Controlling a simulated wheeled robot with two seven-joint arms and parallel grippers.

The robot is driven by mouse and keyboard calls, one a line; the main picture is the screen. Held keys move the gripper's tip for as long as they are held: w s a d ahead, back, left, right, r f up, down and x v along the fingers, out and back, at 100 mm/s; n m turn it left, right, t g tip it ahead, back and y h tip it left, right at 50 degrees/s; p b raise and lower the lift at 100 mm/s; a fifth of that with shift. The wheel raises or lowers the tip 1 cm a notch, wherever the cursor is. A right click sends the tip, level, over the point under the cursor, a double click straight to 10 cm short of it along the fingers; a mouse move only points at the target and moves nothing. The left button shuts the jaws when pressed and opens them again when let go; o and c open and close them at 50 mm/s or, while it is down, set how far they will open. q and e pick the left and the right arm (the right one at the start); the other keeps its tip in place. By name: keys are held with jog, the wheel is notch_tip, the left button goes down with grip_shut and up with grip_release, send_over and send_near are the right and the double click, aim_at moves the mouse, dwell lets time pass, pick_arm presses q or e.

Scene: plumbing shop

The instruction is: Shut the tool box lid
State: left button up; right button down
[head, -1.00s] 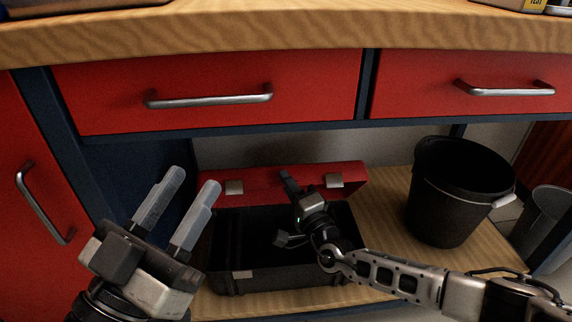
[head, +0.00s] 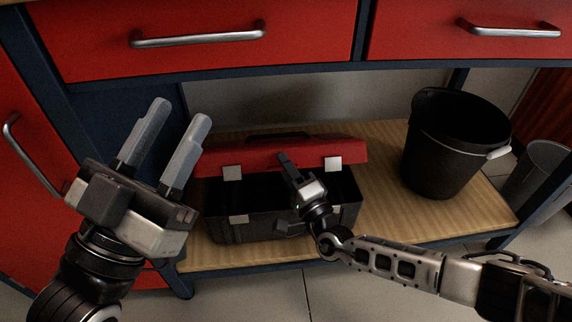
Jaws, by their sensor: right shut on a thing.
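The tool box has a black body (head: 240,229) and a red lid (head: 255,155). It stands on the low wooden shelf under the bench. The lid is partly open, with a dark gap between its front edge and the body. Its two pale latches and dark top handle (head: 278,136) show. My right gripper (head: 288,162) is shut on the lid at the middle of its front edge, between the latches. The gripper hides part of the lid and the box opening. My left gripper (head: 173,112) is open and empty, left of the box and nearer the camera.
A black bucket (head: 452,150) with a pale grip stands on the shelf right of the box. Red drawers (head: 200,60) with metal handles hang above. A grey bin (head: 540,172) stands at the far right. Bare shelf lies between box and bucket.

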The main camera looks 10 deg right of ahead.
pick_arm(q)
jog(key=shift+d, duration=0.15)
jog(key=c, duration=0.7)
jog(key=shift+w+d+m+g, duration=0.2)
jog(key=shift+d+m+g, duration=0.15)
jog(key=shift+m, duration=0.15)
grip_shut()
jog(key=w+d+m+g+h, duration=0.2)
jog(key=d+m+g+h, duration=0.1)
jog(key=d+m+g, duration=0.15)
jog(key=n+g+y, duration=0.6)
jog(key=n+y, duration=0.8)
jog(key=y, duration=0.3)
send_near(271, 151)
jog(key=w+f, duration=0.1)
jog(key=w, duration=0.1)
jog(key=w+f, duration=0.1)
jog(key=w, duration=0.1)
jog(key=w+f, duration=0.1)
jog(key=w, duration=0.1)
jog(key=shift+w+d+f, duration=0.1)
jog(key=shift+w+f, duration=0.15)
jog(key=shift+f, duration=0.1)
